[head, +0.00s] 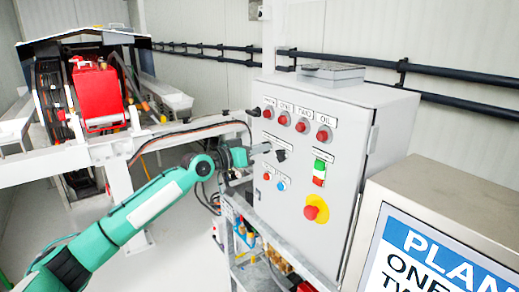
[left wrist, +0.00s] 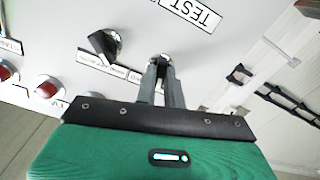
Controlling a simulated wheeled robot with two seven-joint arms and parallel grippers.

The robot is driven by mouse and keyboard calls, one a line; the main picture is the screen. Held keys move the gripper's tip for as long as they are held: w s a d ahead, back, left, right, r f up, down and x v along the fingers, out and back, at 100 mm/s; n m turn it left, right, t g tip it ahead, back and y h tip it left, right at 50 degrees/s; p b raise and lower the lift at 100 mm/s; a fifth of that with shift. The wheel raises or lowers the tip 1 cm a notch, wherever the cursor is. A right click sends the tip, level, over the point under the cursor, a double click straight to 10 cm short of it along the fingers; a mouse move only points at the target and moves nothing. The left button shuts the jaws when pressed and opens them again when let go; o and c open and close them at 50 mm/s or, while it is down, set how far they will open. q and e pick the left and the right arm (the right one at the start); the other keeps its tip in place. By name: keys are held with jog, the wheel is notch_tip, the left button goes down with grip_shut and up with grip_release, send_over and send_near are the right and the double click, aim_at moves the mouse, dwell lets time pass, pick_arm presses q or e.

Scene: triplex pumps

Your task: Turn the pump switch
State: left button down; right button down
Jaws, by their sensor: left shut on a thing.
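The grey control cabinet (head: 345,160) stands in the middle of the head view. My left gripper (head: 264,149) reaches its front face from the left. In the left wrist view my left gripper's fingers (left wrist: 163,75) are close together on a small dark switch knob (left wrist: 162,60) with a bright collar. The fingers hide most of this knob, so its turn angle cannot be told. A second black switch knob (left wrist: 105,43) is beside it, apart from the fingers; it also shows in the head view (head: 281,155). My right gripper is not in view.
Red lamps (head: 301,125) line the panel's top. A green and red button (head: 319,173) and a red emergency knob on yellow (head: 316,209) sit right of my gripper. A shelf with fittings (head: 245,232) is below, and a sign box (head: 440,230) is at the right.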

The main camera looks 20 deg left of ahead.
pick_arm(q)
jog(key=n+p, duration=0.1)
jog(key=n, duration=0.4)
jog(key=shift+a+n, duration=0.1)
jog(key=shift+n, duration=0.2)
dwell(0.4)
jog(key=c, duration=1.5)
grip_release()
jog(key=b+v, duration=0.5)
jog(key=v, duration=0.8)
jog(key=shift+s+a+b, duration=0.25)
jog(key=shift+b, duration=0.15)
jog(key=shift+f, duration=0.1)
